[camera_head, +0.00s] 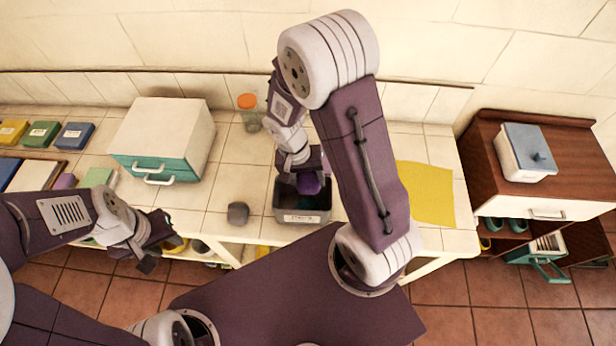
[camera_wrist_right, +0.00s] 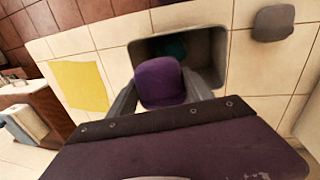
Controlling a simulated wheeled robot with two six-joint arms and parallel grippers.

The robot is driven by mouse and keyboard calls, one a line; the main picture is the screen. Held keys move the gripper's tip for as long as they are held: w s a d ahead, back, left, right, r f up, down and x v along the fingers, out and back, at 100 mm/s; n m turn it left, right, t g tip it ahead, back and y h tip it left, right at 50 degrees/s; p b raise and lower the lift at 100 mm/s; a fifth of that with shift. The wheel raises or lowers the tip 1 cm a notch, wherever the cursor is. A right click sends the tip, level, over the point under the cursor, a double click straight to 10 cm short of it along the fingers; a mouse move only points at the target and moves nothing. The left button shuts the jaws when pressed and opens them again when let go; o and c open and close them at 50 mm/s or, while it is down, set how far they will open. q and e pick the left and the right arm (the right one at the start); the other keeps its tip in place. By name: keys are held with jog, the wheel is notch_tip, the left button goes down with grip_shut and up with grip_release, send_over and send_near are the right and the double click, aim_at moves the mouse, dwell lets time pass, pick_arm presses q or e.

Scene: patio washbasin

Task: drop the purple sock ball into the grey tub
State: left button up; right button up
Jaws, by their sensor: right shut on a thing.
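The purple sock ball (camera_head: 309,186) is in my right gripper (camera_head: 308,180), above the grey tub (camera_head: 303,216). In the right wrist view the ball (camera_wrist_right: 160,80) sits between the two fingers of my right gripper (camera_wrist_right: 165,92), which is shut on it. The tub (camera_wrist_right: 218,52) lies behind the ball there, with a teal thing (camera_wrist_right: 172,47) inside. The ball and gripper hide part of the tub's opening. My left gripper (camera_head: 158,250) is empty at the counter's front edge on the left, its fingers apart.
A dark grey lump (camera_head: 238,213) lies left of the tub. A yellow cloth (camera_head: 425,192) lies to the right. A white and teal drawer box (camera_head: 165,135) and an orange-lidded jar (camera_head: 249,113) stand further back. A brown cabinet (camera_head: 575,150) stands at the right.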

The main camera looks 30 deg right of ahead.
aim_at(303, 178)
notch_tip(303, 178, down, 6)
jog(key=b, duration=0.4)
jog(key=shift+r, duration=0.15)
jog(key=shift+r, duration=0.1)
jog(key=o, duration=1.4)
jog(key=r, duration=0.3)
jog(key=a+r, duration=0.1)
jog(key=r, duration=0.2)
jog(key=w+r, duration=0.1)
jog(key=r, duration=0.2)
jog(key=shift+a, duration=0.3)
